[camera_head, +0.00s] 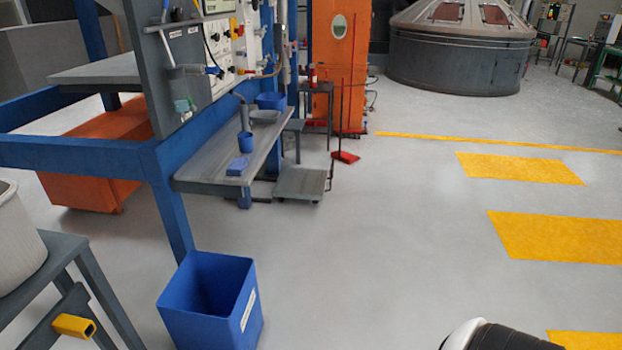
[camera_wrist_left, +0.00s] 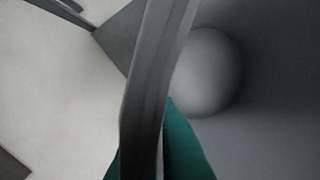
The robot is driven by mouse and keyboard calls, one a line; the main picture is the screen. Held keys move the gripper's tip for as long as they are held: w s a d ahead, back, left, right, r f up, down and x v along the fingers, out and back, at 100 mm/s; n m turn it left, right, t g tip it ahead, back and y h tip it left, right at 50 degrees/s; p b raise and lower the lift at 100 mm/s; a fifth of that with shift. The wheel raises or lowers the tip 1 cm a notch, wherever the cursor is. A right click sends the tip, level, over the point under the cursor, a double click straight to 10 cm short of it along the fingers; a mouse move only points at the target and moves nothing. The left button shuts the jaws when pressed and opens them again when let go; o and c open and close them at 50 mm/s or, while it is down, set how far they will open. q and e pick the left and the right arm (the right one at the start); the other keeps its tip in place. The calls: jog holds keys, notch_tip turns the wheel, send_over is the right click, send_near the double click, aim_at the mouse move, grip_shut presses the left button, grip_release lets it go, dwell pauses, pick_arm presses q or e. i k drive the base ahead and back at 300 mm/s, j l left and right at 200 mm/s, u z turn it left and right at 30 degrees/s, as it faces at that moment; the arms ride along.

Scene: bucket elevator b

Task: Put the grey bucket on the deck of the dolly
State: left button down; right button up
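A light grey bucket (camera_head: 14,240) is cut off by the left edge of the head view and stands on a dark grey stand (camera_head: 50,262). A low grey platform on small wheels, which looks like the dolly (camera_head: 302,183), is on the floor beyond the workbench. In the left wrist view, the green fingertips of my left gripper (camera_wrist_left: 162,155) show on either side of a grey curved band (camera_wrist_left: 158,80), which looks like the bucket's rim. Whether they press on it is unclear. My left gripper is outside the head view. My right gripper is out of view.
A blue open bin (camera_head: 210,305) stands on the floor right of the grey stand. A blue-framed workbench (camera_head: 225,175) with small blue containers is behind it. A red pole with a red base (camera_head: 345,157) stands right beside the dolly.

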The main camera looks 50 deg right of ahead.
aim_at(302, 180)
jog(key=i+l+z, duration=0.1)
jog(key=l, duration=0.2)
jog(key=i+l+z, duration=0.1)
jog(key=l, duration=0.25)
jog(key=i+l+z, duration=0.15)
jog(key=l, duration=0.15)
jog(key=i+l+z, duration=1.1)
jog(key=z, duration=0.15)
jog(key=i+j+z, duration=0.15)
jog(key=i+z, duration=0.2)
jog(key=i, duration=1.4)
jog(key=i+z, duration=0.25)
jog(key=i, duration=0.55)
jog(key=i+z, duration=0.3)
jog(key=i, duration=0.5)
jog(key=i+u, duration=0.4)
jog(key=i+l+u, duration=0.2)
jog(key=i+u, duration=0.15)
jog(key=i, duration=0.25)
